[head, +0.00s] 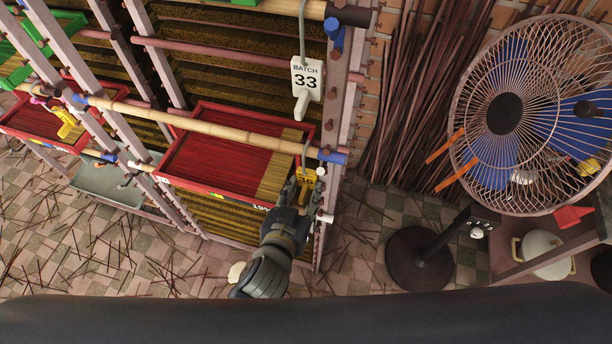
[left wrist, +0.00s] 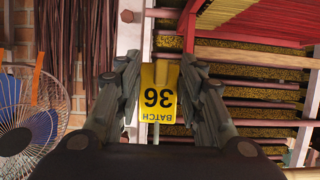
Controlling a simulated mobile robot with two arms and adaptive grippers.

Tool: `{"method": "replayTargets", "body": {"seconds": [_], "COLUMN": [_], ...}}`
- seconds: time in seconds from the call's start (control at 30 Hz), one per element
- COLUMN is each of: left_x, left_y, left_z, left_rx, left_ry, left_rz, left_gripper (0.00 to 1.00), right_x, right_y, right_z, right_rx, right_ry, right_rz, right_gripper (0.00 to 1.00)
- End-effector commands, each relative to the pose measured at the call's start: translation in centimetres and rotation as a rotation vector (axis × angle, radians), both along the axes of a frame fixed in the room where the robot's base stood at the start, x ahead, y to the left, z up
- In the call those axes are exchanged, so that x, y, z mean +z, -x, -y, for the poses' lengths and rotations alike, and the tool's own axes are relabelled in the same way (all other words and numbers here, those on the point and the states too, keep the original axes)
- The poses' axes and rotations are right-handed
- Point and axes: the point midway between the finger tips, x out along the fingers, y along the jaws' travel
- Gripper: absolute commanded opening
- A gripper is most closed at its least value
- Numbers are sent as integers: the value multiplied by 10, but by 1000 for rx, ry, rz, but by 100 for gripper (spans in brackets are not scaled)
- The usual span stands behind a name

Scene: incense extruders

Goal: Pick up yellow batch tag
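The yellow batch tag (head: 307,176) hangs from a loop near the right end of a bamboo rod, in front of the rack post. In the left wrist view the tag (left wrist: 158,97) reads "BATCH 36" upside down. My left gripper (head: 298,190) reaches up to the tag from below. In the left wrist view its two fingers (left wrist: 162,85) are apart, one on each side of the tag, with small gaps seeming to show. My right gripper is in neither view.
A red tray (head: 215,155) sits in the rack just left of the gripper. Another yellow tag (head: 68,124) hangs far left. A fan (head: 505,114) stands at right, near bundled sticks (head: 425,90).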

Motion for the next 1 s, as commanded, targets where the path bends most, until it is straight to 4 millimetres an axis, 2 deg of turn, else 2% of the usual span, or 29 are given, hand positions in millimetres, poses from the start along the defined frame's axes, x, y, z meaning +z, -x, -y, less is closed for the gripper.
{"method": "replayTargets", "body": {"seconds": [0.43,0.57,0.73,0.8,1.0], "left_x": [4,14,38,33,37], "left_y": [0,0,-1,10,44], "left_z": [0,0,0,-12,-50], "left_rx": [0,0,1,1,-1], "left_ry": [0,2,4,-2,-4], "left_rz": [1,3,4,-2,-2], "left_gripper": [16,16,16,16,16], "right_x": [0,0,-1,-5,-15], "right_y": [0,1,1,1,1], "right_z": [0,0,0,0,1], "right_rx": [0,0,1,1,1], "right_ry": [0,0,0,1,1], "right_rz": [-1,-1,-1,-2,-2], "right_gripper": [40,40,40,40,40]}}
